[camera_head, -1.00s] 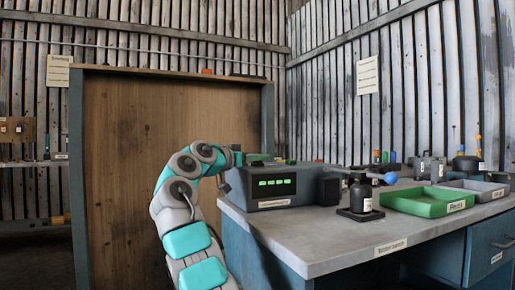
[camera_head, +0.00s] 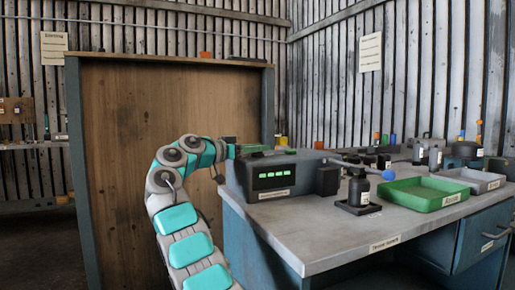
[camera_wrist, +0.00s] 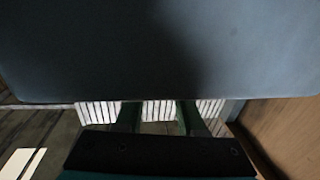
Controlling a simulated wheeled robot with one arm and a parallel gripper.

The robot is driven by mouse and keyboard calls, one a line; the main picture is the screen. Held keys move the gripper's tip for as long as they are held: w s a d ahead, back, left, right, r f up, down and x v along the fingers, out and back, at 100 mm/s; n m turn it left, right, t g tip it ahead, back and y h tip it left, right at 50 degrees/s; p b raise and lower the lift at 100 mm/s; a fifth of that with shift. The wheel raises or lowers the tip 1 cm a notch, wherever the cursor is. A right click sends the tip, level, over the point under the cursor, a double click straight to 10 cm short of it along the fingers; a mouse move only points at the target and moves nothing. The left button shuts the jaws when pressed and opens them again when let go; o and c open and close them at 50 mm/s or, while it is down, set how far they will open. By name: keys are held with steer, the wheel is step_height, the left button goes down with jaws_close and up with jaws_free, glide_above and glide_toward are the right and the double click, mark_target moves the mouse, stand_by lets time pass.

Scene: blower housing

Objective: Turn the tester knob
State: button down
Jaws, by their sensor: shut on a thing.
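The tester (camera_head: 272,176) is a dark grey box with a lit green display, at the left end of the bench. My gripper (camera_head: 238,150) is at its upper left edge in the head view, partly hidden by my arm and small in the picture. In the wrist view, my gripper (camera_wrist: 159,114) shows two dark green fingers a little apart, with their tips hidden by a large dark panel that fills the upper picture. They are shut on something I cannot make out. I cannot clearly identify the tester knob in either view.
A black bottle-like part (camera_head: 358,187) on a dark base stands right of the tester. Beyond it are a green tray (camera_head: 424,203) and a grey tray (camera_head: 489,186). The bench's front top (camera_head: 300,235) is clear.

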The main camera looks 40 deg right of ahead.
steer(key=c, duration=0.5)
jaws_free()
steer(key=shift+w+a, duration=0.2)
steer(key=shift+a, duration=1.75)
steer(key=shift+w+a, duration=0.15)
steer(key=shift+a, duration=1.8)
